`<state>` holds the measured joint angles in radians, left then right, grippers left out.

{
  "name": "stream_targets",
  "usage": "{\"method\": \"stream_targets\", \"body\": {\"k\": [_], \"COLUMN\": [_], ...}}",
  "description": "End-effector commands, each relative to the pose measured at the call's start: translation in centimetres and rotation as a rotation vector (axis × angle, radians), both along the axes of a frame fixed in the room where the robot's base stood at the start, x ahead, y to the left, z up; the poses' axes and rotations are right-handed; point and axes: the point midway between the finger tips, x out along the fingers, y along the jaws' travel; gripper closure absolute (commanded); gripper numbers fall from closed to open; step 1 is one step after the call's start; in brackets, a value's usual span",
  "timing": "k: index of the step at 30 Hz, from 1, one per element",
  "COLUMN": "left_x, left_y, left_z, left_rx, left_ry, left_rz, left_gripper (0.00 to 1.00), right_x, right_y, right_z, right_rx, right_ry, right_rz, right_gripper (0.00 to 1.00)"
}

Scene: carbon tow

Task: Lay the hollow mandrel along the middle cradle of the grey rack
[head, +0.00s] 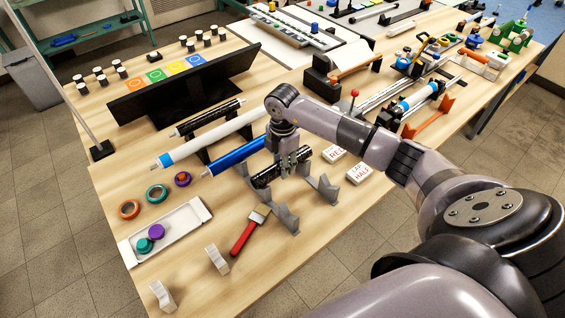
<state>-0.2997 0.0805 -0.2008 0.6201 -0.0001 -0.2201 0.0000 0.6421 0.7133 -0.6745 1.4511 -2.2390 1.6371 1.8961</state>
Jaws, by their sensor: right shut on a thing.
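My right gripper (288,163) is shut on a dark, glossy tube (263,180), which looks like the hollow mandrel. The fingers come down across its middle, and its bore cannot be made out. The tube slants from lower left to upper right. It is at the grey rack (287,219), whose notched supports show in front of and to the right of it. I cannot tell whether the tube touches a cradle or hangs just above it. A blue tube (237,155) lies just behind it. My left gripper is not in view.
A white roller (210,139) and another dark tube (209,117) lie behind. A red-handled brush (244,238) lies in front of the rack. White labelled blocks (358,172) stand to the right. A white tray (190,216) is at the left. Bare wood lies around the brush.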

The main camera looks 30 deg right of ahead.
Motion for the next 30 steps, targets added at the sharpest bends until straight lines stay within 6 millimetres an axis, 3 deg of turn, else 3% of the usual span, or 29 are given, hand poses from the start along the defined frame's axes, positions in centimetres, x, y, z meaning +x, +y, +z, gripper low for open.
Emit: {"method": "stream_targets", "body": {"k": [9,10,20,30], "left_x": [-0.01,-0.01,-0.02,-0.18], "left_y": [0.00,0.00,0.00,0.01], "left_z": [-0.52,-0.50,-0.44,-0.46], "left_rx": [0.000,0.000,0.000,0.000], "left_ry": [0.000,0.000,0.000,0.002], "left_rz": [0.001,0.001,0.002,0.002], "left_gripper": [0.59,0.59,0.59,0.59], "right_x": [0.01,0.01,0.00,0.00], "right_y": [0.01,0.01,0.01,0.00], "right_z": [-0.72,-0.70,-0.64,-0.47], "right_rx": [0.000,0.000,0.000,0.000], "right_ry": [0.000,0.000,0.000,0.000], "right_rz": [0.000,0.000,0.000,0.000], "right_gripper": [0.99,0.67,0.45,0.44]}}
